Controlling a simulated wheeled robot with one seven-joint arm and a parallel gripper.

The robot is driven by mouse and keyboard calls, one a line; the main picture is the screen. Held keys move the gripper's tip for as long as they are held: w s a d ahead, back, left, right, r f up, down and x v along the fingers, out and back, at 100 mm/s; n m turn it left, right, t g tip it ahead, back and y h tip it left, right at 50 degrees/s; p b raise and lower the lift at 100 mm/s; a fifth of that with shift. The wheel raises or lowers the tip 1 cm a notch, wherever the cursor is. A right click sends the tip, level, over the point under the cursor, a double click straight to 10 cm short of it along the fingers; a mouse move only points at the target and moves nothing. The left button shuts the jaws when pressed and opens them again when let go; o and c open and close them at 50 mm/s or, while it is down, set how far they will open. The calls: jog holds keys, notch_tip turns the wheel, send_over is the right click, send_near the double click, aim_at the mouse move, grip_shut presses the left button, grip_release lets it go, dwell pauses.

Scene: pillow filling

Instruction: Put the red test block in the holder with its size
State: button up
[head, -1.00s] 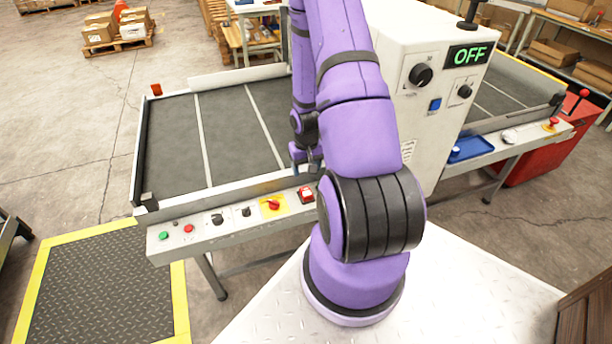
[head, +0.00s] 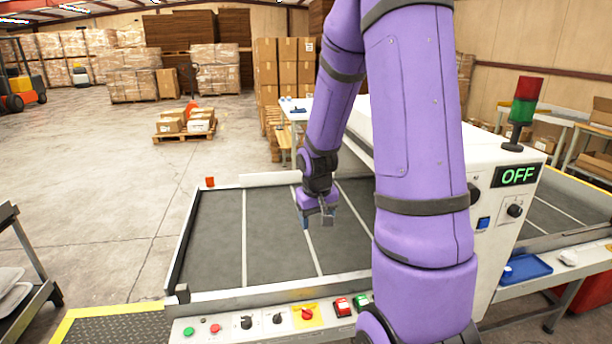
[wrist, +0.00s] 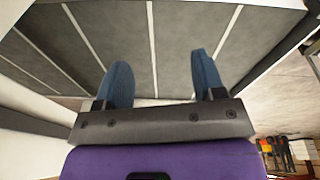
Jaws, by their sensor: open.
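My gripper (head: 318,220) hangs over the grey belt of the conveyor (head: 215,240) in the head view. In the wrist view its two blue fingers (wrist: 162,80) stand apart with nothing between them, and belt slats show beyond. I cannot make out the red test block or its holder in either view. A small orange-red piece (head: 210,182) sits at the conveyor's far left corner; I cannot tell what it is.
A white machine housing (head: 480,235) marked OFF stands right of my arm. A blue tray (head: 527,268) lies on the ledge at right. A button panel (head: 235,325) runs along the front. The visible belt is clear. Hand tools (wrist: 280,152) show in the wrist view.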

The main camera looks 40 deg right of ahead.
jog(key=s+a+r+n+t, duration=0.1)
jog(key=a+r, duration=0.5)
jog(key=r, duration=0.3)
jog(key=s+a+r+n+t+y, duration=0.1)
jog(key=s+a+r+n+t, duration=0.1)
jog(key=s+a+r, duration=1.1)
jog(key=s+r+n, duration=0.1)
jog(key=s, duration=0.2)
jog(key=shift+a+r+t, duration=0.15)
jog(key=shift+r+t, duration=0.2)
jog(key=shift+t, duration=0.05)
jog(key=shift+w, duration=0.1)
jog(key=shift+c, duration=0.4)
